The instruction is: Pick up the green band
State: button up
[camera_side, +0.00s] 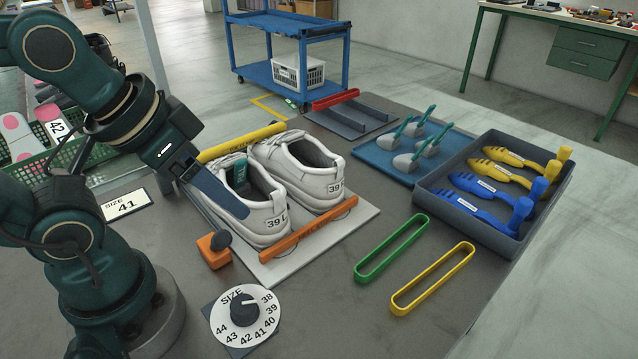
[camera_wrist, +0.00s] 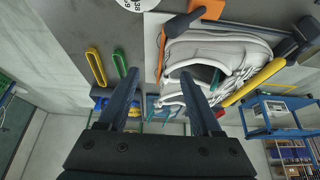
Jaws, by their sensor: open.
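The green band (camera_side: 394,254) is a long narrow loop lying on the dark table, right of the shoes and left of the blue-and-yellow parts tray. It also shows in the wrist view (camera_wrist: 116,64), beyond my left finger. A similar yellow band (camera_side: 436,285) lies beside it, nearer the front right; it is at upper left in the wrist view (camera_wrist: 94,68). My gripper (camera_side: 240,208) is above the left white shoe, well left of the green band. Its fingers (camera_wrist: 158,78) are apart with nothing held between them in the wrist view.
White shoes (camera_side: 275,180) marked 39 stand on a pale board (camera_side: 365,215) with an orange bar (camera_side: 310,228) and yellow bar (camera_side: 240,142). A size dial (camera_side: 243,306) is in front. A grey tray (camera_side: 470,215) stands right. Table around the bands is clear.

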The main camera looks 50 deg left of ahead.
jog(key=w+r+n+t, duration=0.2)
jog(key=w+r, duration=0.3)
jog(key=w, duration=0.2)
jog(key=g, duration=0.2)
send_over(395, 248)
jog(key=s+a, duration=0.3)
notch_tip(395, 248, down, 8)
jog(key=shift+m+g, duration=0.5)
jog(key=shift+m, duration=0.3)
jog(key=d+f, duration=0.1)
jog(key=f, duration=0.1)
jog(key=d+f, duration=0.1)
jog(key=f, duration=0.4)
jog(key=shift+s+d+f, duration=0.1)
jog(key=shift+d+f, duration=0.1)
jog(key=shift+d, duration=0.2)
jog(key=shift+d+f, duration=0.1)
jog(key=shift+f, duration=0.25)
jog(key=shift+x, duration=2.3)
